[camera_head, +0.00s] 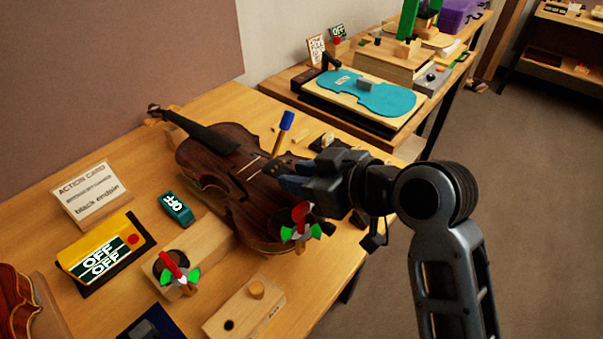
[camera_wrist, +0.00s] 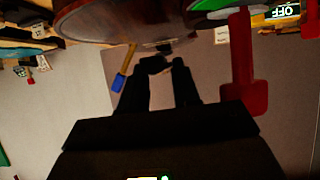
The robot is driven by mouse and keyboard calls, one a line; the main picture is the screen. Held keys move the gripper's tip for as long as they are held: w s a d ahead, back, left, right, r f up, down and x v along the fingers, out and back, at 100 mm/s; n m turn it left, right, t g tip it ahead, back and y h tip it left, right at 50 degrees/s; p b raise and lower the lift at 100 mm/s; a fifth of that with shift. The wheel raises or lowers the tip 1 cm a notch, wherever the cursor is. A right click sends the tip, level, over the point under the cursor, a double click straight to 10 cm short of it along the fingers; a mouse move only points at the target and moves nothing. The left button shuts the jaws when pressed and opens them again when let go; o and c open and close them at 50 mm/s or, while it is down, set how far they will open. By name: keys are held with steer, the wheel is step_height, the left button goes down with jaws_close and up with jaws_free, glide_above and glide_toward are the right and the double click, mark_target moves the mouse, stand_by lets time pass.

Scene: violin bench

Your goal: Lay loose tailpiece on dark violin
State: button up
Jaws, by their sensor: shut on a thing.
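The dark violin (camera_head: 225,165) lies on the wooden bench, its neck toward the back left. In the wrist view its brown body (camera_wrist: 130,20) fills the top edge. My gripper (camera_head: 282,176) is over the lower, right part of the violin. In the wrist view its two dark fingers (camera_wrist: 167,68) are close together, shut on a small dark piece (camera_wrist: 163,47) at the tips, which looks like the tailpiece. Most of that piece is hidden by the fingers. I cannot tell whether it touches the violin top.
A red-levered clamp with green and white parts (camera_head: 301,228) stands at the violin's lower edge, close to my gripper. A similar clamp (camera_head: 178,272) sits on a wood block. A blue-handled tool (camera_head: 284,128) stands behind. A yellow OFF box (camera_head: 100,250) is front left.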

steer(key=shift+r+p, duration=0.5)
steer(key=shift+r, duration=0.05)
steer(key=shift+p, duration=0.3)
stand_by(1.4)
steer(key=shift+f+b, duration=0.45)
steer(key=shift+f, duration=0.2)
steer(key=o, duration=1.1)
steer(key=shift+s+d+r, duration=0.1)
steer(key=b+v, duration=0.1)
steer(key=v, duration=0.6)
steer(key=shift+s+d+r, duration=0.1)
steer(key=shift+s+d, duration=0.05)
steer(key=shift+d, duration=0.1)
